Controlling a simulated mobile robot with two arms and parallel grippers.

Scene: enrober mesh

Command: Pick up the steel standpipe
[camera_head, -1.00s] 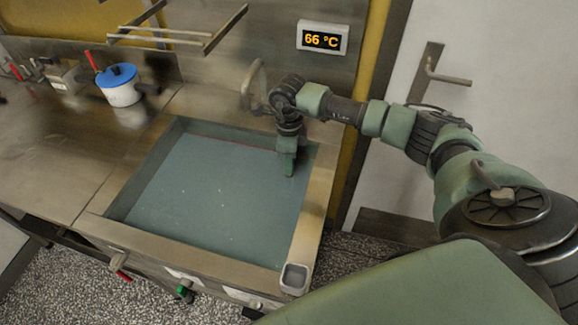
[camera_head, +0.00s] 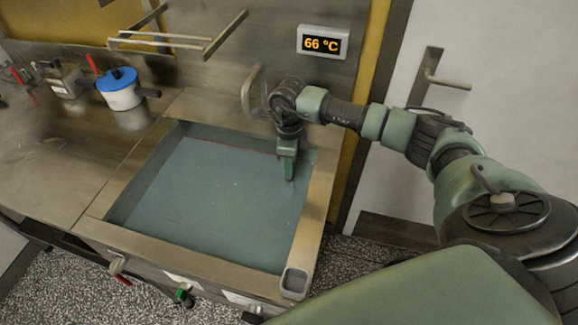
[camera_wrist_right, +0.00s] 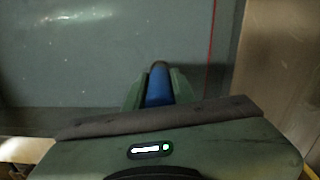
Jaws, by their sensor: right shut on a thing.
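My right gripper (camera_head: 289,172) reaches down into the far right corner of the sink basin (camera_head: 311,215). In the right wrist view its two green fingers (camera_wrist_right: 158,82) are shut on an upright blue-sleeved piece, which I take to be the standpipe (camera_wrist_right: 159,90). A small brownish end shows at its far tip. In the head view the gripper hides the standpipe, so I cannot tell whether its foot is seated or raised. My left gripper is not in view.
The basin holds murky blue-grey liquid. A curved tap (camera_head: 249,92) stands behind the arm. A white pot with a blue lid (camera_head: 121,88) is on the counter at left. A wire rack (camera_head: 180,38) and a 66 °C display (camera_head: 322,42) are on the back wall.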

